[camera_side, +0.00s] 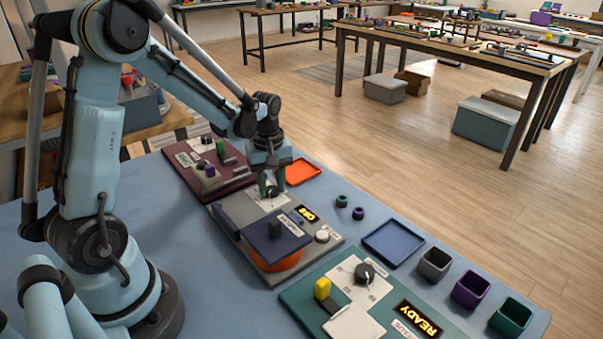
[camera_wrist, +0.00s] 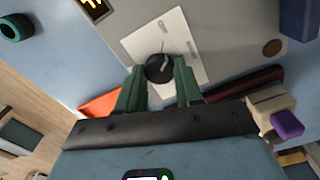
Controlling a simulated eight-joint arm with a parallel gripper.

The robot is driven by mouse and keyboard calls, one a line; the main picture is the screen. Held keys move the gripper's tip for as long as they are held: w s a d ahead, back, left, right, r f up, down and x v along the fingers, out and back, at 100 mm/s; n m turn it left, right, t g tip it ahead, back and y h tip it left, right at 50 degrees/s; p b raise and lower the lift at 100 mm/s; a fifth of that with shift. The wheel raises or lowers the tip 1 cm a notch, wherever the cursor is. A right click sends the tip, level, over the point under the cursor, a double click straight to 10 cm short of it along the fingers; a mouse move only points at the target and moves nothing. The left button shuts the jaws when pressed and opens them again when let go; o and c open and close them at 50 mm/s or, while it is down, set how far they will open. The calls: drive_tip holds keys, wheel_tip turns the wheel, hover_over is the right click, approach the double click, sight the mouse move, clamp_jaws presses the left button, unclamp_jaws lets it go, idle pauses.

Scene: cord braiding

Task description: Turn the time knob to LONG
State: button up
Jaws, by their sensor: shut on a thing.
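The time knob (camera_wrist: 160,68) is a round dark knob with a pale pointer line, on a white label plate (camera_wrist: 178,36) of the grey panel (camera_side: 232,207). My gripper (camera_wrist: 159,74) has its two green fingers closed on either side of the knob. In the side view my gripper (camera_side: 271,186) comes down onto the knob from above and partly hides it. In the wrist view the pointer runs toward the top of the picture, tilted slightly. The lettering on the plate is too small to read, so I cannot tell which setting it marks.
The grey panel also has a lit display (camera_side: 308,214), a blue lid (camera_side: 276,236) over an orange disc (camera_side: 282,263) and a white button (camera_side: 322,236). A maroon panel (camera_side: 188,165) and a teal panel (camera_side: 298,299) flank it. An orange tray (camera_side: 302,171) lies behind.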

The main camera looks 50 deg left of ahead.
sight(272, 189)
drive_tip(key=m, duration=0.4)
drive_tip(key=shift+m, duration=0.3)
drive_tip(key=m, duration=0.4)
drive_tip(key=shift+m, duration=0.3)
drive_tip(key=m, duration=0.4)
drive_tip(key=shift+m, duration=0.3)
drive_tip(key=m, duration=0.4)
drive_tip(key=shift+m, duration=0.3)
drive_tip(key=o, duration=1)
drive_tip(key=shift+o, duration=0.2)
drive_tip(key=shift+r, duration=0.1)
wheel_tip(272, 189, up, 12)
